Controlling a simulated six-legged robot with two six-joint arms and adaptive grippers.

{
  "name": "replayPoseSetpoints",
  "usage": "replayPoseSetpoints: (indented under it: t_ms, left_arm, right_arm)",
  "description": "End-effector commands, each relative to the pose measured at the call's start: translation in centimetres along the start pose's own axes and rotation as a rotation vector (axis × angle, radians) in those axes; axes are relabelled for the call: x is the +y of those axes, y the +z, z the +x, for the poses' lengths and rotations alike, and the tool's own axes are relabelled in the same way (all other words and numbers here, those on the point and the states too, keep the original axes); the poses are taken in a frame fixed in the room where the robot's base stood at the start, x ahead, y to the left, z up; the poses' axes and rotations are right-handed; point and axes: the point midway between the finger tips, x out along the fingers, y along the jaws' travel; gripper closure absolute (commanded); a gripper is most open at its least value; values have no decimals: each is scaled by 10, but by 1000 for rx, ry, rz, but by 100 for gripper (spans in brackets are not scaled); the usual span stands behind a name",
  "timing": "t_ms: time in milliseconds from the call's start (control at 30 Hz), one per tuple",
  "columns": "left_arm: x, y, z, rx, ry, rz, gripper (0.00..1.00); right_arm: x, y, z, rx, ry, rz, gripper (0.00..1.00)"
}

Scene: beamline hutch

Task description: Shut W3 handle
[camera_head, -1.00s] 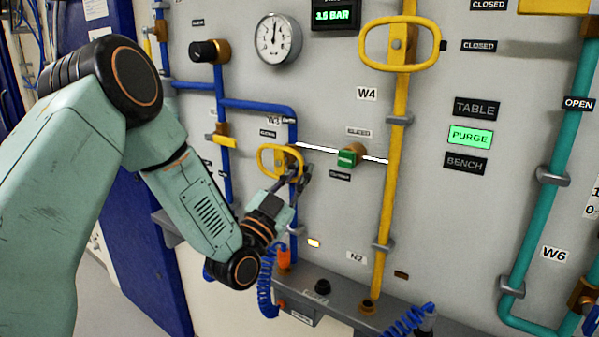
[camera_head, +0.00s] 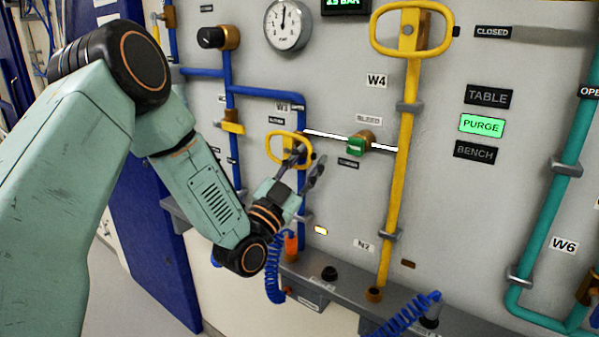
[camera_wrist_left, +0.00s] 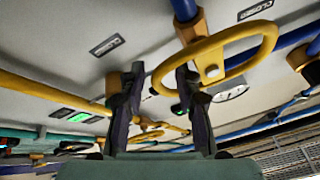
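The W3 handle is a yellow oval loop (camera_head: 270,148) on a blue pipe, just below the W3 label, and it lies roughly crosswise to the pipe. My left gripper (camera_head: 307,161) is at the handle's right end, its dark fingers spread apart. In the left wrist view the handle (camera_wrist_left: 211,71) looms large, its left end close to the right-hand finger; my left gripper (camera_wrist_left: 160,76) is open with nothing clearly between the fingers. Whether a finger touches the loop I cannot tell. My right gripper is out of view.
A tall yellow pipe (camera_head: 398,180) with the larger W4 handle (camera_head: 447,35) stands farther right. A grey ledge (camera_head: 335,290) with coiled blue hoses runs below.

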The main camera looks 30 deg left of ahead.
Motion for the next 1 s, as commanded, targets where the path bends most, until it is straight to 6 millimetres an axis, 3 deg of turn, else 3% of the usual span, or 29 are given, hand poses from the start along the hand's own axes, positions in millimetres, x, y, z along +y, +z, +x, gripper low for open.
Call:
replayPoseSetpoints:
  t_ms: [400,600,1000]
  left_arm:
    - [-1,1,-74,-5,-5,-5,67]
    - [0,1,-102,-3,-2,-2,67]
    - [0,0,-117,0,0,0,67]
  right_arm:
    - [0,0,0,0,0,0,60]
    - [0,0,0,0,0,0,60]
    - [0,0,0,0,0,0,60]
